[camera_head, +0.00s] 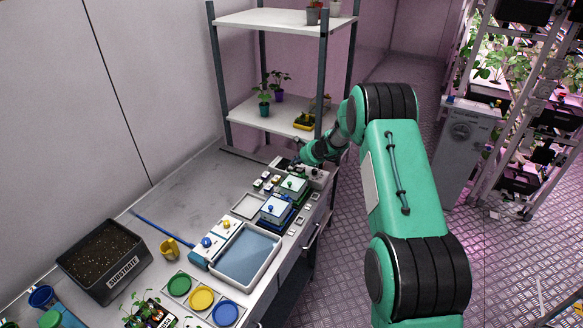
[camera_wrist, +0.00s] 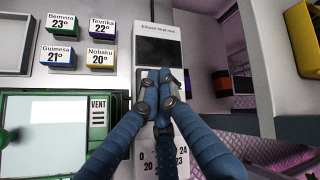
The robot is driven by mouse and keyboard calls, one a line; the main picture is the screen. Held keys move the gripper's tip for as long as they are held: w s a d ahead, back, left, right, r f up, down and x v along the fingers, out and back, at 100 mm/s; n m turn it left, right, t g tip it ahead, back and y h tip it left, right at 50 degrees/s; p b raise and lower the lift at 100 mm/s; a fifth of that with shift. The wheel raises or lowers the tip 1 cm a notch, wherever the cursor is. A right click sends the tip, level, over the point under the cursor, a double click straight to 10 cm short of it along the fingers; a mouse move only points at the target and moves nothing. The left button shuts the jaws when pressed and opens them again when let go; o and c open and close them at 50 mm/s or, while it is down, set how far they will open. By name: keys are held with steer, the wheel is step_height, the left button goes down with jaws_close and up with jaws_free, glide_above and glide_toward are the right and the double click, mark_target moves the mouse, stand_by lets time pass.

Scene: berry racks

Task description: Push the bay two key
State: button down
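The fingers hide the panel's middle. I cannot make out a key marked bay two, nor whether the tips touch the panel. In the head view my gripper (camera_head: 293,163) is at the bench's far end, small and partly hidden.
Four small name tags with temperatures, such as Nobaku 20° (camera_wrist: 101,57), sit left of the panel. A green-framed box (camera_wrist: 60,105) marked VENT is below them. In the head view, a blue tray (camera_head: 247,256) and lidded boxes (camera_head: 276,209) stand nearer; shelving (camera_head: 290,115) rises behind.

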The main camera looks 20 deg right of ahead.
mark_target(295, 168)
steer(key=shift+r, duration=0.5)
stand_by(0.4)
steer(key=shift+r+p, duration=1.35)
steer(key=shift+r, duration=1.55)
steer(key=s+a+r+n+g, duration=0.1)
steer(key=s+a+r+n, duration=0.1)
steer(key=s+a+r, duration=0.45)
steer(key=s+a+r+n, duration=0.2)
steer(key=s+r+n, duration=0.15)
steer(key=r, duration=0.55)
steer(key=s+a+r+n+g+b, duration=0.1)
steer(key=s+a+r+n, duration=0.15)
steer(key=s+r, duration=0.55)
steer(key=s+a+r+n+b, duration=0.15)
steer(key=s+a+r, duration=0.25)
steer(key=s, duration=0.8)
steer(key=s+a+r+n+h, duration=0.15)
steer(key=s+n, duration=0.25)
steer(key=s, duration=1.4)
steer(key=s+d+f+n+h, duration=0.1)
steer(key=s+d+n, duration=0.1)
steer(key=s, duration=0.7)
steer(key=s+d+f+n+h, duration=0.1)
steer(key=s+f+n, duration=0.1)
steer(key=s, duration=0.8)
steer(key=shift+d+g+b, duration=0.4)
steer(key=shift+b, duration=0.05)
